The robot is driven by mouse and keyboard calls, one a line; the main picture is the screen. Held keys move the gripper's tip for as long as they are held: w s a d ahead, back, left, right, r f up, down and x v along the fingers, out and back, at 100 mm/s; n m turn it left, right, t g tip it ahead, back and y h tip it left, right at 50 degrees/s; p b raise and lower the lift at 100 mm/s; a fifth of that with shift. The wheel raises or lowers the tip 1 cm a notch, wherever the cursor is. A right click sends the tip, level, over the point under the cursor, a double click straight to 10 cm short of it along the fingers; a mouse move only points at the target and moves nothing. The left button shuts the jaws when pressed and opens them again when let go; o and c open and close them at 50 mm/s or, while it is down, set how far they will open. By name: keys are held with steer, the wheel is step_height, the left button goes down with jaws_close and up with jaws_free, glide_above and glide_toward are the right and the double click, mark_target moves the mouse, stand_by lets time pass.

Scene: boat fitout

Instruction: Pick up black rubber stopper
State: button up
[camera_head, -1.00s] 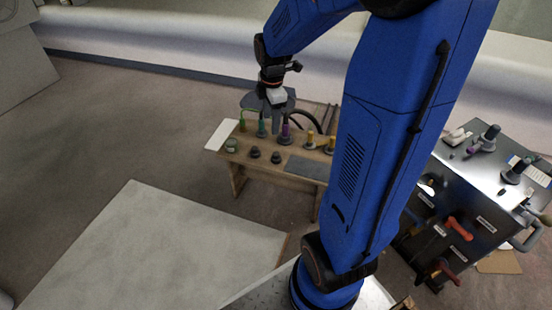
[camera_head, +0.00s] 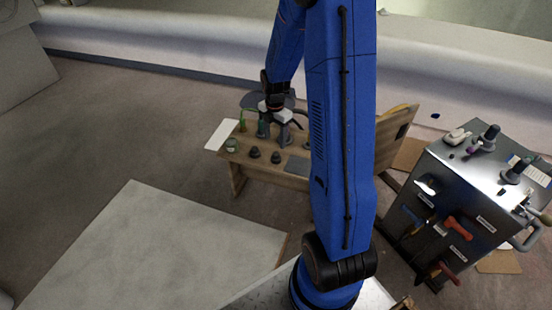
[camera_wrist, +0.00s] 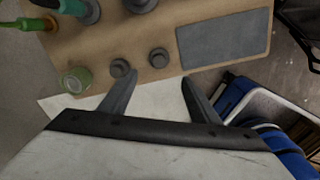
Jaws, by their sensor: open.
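Two small dark round stoppers stand on the wooden bench top (camera_wrist: 110,42). In the wrist view the left stopper (camera_wrist: 119,67) is near the front edge and the right stopper (camera_wrist: 158,57) is a little farther back. They also show in the head view, left (camera_head: 255,152) and right (camera_head: 276,157). My gripper (camera_wrist: 160,78) is open and empty, its fingers apart at the bench's front edge. In the wrist picture, the right stopper appears between and just beyond the fingertips, the left one beside the left fingertip. The height of the fingertips above the bench is unclear.
Tools in round holders line the back of the bench, including a green-handled one (camera_head: 261,128). A metal cabinet (camera_head: 440,200) with tools stands at right.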

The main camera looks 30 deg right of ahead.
mark_target(276, 154)
step_height(276, 154, down, 6)
steer(key=shift+r, duration=0.15)
steer(key=shift+w+d+f, duration=0.15)
steer(key=shift+d+f, duration=0.05)
steer(key=shift+f, duration=1.1)
steer(key=shift+w+d+f, duration=0.1)
steer(key=shift+d+f, duration=0.1)
steer(key=shift+f, duration=1.05)
steer(key=c, duration=1.1)
